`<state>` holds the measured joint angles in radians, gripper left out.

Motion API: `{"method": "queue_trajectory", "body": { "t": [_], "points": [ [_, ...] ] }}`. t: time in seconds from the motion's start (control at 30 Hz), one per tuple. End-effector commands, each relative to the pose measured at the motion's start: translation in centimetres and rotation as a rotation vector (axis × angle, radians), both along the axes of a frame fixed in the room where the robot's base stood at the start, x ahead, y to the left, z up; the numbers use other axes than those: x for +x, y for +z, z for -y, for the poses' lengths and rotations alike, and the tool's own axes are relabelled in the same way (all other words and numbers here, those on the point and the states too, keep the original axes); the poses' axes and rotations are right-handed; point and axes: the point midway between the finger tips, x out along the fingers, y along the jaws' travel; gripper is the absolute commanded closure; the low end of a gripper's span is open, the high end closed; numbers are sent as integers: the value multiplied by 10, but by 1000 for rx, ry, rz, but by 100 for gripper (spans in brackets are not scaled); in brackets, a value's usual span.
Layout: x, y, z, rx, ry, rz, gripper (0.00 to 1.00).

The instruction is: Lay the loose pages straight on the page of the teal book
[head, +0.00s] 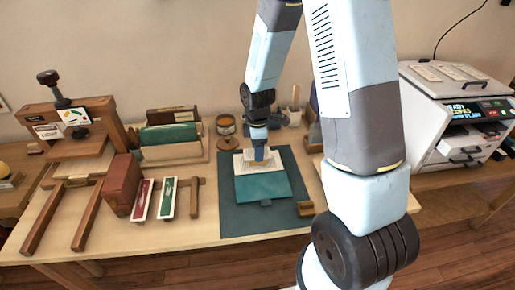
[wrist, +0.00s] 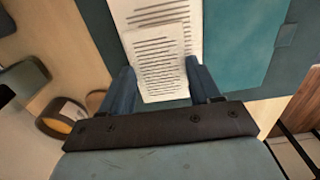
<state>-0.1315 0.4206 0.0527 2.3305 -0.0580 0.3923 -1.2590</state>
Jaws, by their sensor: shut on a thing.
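The teal book (head: 263,187) lies open on a dark teal mat (head: 232,220), its cover toward the front and its printed page (head: 242,169) toward the back. In the wrist view the book's cover (wrist: 240,40) is at the right and its page (wrist: 124,8) at the top. My gripper (head: 259,158) is over the far part of the page. It is shut on the loose pages (wrist: 160,65), a small printed sheet or stack between its fingers (wrist: 163,88). They overlap the book's page, nearly parallel to it. I cannot tell whether they touch it.
A wooden press (head: 70,125) and a dark red block (head: 122,185) stand at the left. Two narrow trays (head: 155,198) and a rack of books (head: 170,135) are left of the mat. A jar (head: 225,124) stands behind. A white machine (head: 440,105) is at the right.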

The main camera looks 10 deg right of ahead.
Motion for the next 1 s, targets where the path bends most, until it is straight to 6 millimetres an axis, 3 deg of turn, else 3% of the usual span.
{"method": "queue_trajectory", "body": {
  "t": [1.0],
  "points": [
    [0,-7,0,0,0,0,66]
  ]
}}
